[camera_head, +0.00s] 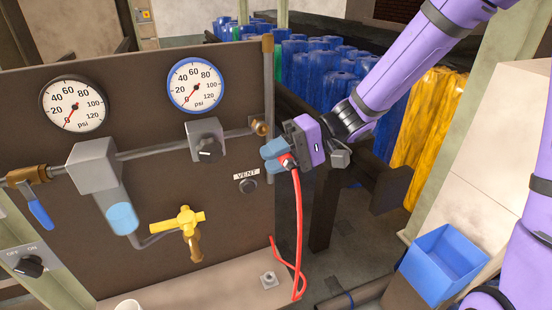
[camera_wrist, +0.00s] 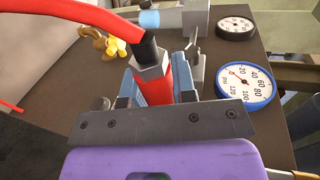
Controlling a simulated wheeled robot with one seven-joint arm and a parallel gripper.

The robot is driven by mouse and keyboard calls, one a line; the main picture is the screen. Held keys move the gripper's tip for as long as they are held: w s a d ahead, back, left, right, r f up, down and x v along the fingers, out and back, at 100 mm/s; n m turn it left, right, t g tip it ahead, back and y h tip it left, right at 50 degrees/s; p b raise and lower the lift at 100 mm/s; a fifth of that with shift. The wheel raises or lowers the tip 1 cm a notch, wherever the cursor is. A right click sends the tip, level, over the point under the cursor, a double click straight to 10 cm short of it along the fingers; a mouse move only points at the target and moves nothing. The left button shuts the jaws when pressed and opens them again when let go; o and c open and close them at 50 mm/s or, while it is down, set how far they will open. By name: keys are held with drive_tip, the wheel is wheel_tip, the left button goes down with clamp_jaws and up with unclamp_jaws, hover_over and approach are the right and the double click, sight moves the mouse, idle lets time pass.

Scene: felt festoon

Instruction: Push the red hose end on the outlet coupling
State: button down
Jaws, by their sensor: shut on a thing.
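My gripper (camera_head: 271,156) is shut on the red hose end (camera_head: 284,160), to the right of the panel. In the wrist view the hose end (camera_wrist: 182,80) sits between the blue finger pads, with a grey nut and black sleeve where the hose joins. The red hose (camera_head: 299,220) hangs from it towards the ledge. The brass outlet coupling (camera_head: 259,126) is at the right end of the grey pipe, above and slightly left of my fingertips. The hose end appears apart from it in the head view. I cannot make out the coupling in the wrist view.
The panel carries two gauges (camera_head: 73,106) (camera_head: 194,86), a grey regulator with a black knob (camera_head: 209,149), a yellow valve (camera_head: 184,220) and a vent knob (camera_head: 249,186). A vertical pipe (camera_head: 268,90) runs near the panel's right edge. A blue bin (camera_head: 443,262) stands at lower right.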

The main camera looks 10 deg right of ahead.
drive_tip(key=w+a, duration=0.2)
drive_tip(key=w, duration=0.4)
drive_tip(key=shift+w, duration=0.2)
idle(1.9)
drive_tip(key=shift+c, duration=1.2)
unclamp_jaws()
drive_tip(key=shift+d, duration=0.2)
drive_tip(key=v, duration=0.9)
drive_tip(key=shift+d, duration=0.35)
drive_tip(key=shift+w+r, duration=0.15)
drive_tip(key=shift+d, duration=0.1)
